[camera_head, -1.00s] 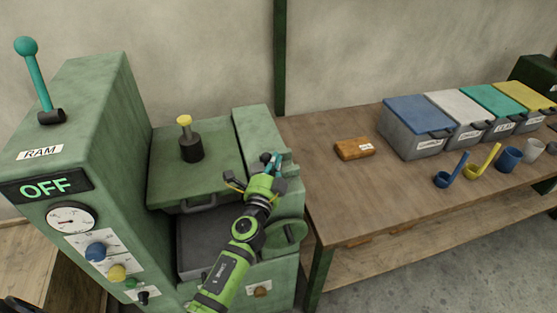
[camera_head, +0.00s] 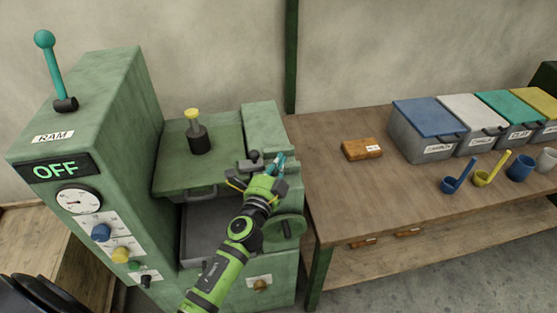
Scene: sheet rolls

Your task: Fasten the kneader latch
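A dark latch piece with a round knob (camera_head: 253,161) shows at the lid's right edge, beside the raised housing. A small teal part (camera_head: 280,162) stands just beyond my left gripper; whether it belongs to the latch is unclear. My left gripper (camera_head: 271,177) is at the latch area, close to both parts. Its fingers are small and partly hidden, so I cannot tell whether it is open or shut. My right gripper is not in view.
The control column (camera_head: 90,110) with its RAM lever (camera_head: 52,72) and OFF display (camera_head: 55,168) stands at left. A handwheel (camera_head: 290,226) is right of my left arm. The table (camera_head: 340,200) holds a brown block (camera_head: 361,149), lidded bins (camera_head: 425,130), scoops and cups.

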